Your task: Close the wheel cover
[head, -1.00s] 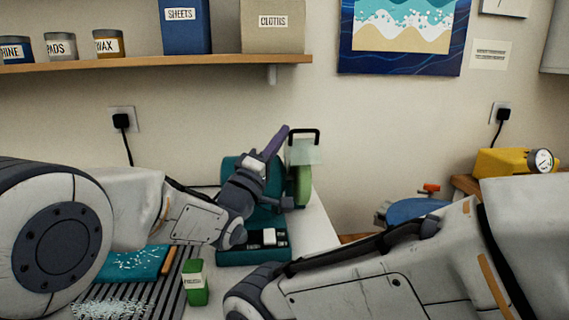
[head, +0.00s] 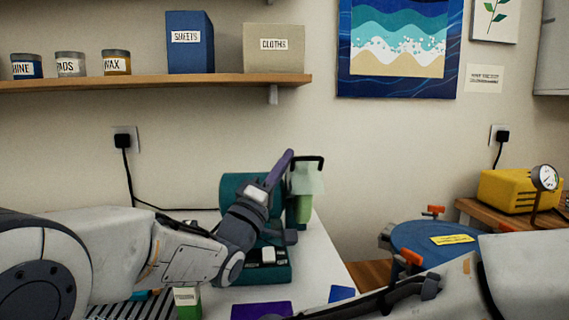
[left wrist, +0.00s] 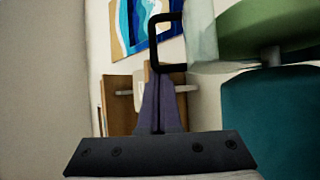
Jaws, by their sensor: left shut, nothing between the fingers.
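The wheel machine (head: 238,190) is a teal bench unit with a green wheel (head: 303,210) at its right end. The wheel cover (head: 308,180) is a pale see-through guard at the wheel's upper part, with a black loop handle (head: 320,160) on top. In the left wrist view the handle (left wrist: 160,42), cover (left wrist: 202,38) and wheel (left wrist: 265,30) show close up. My left gripper (head: 289,154) has purple fingers, shut and empty, with tips just left of the handle in the head view; contact cannot be told. The tips also show in the left wrist view (left wrist: 155,70). My right gripper is out of view.
A green labelled box (head: 187,302) stands at the front of the white table (head: 318,255). A blue drum (head: 430,240) with orange clamps and a yellow gauge unit (head: 508,190) stand at the right. A shelf (head: 150,83) with jars and boxes hangs above.

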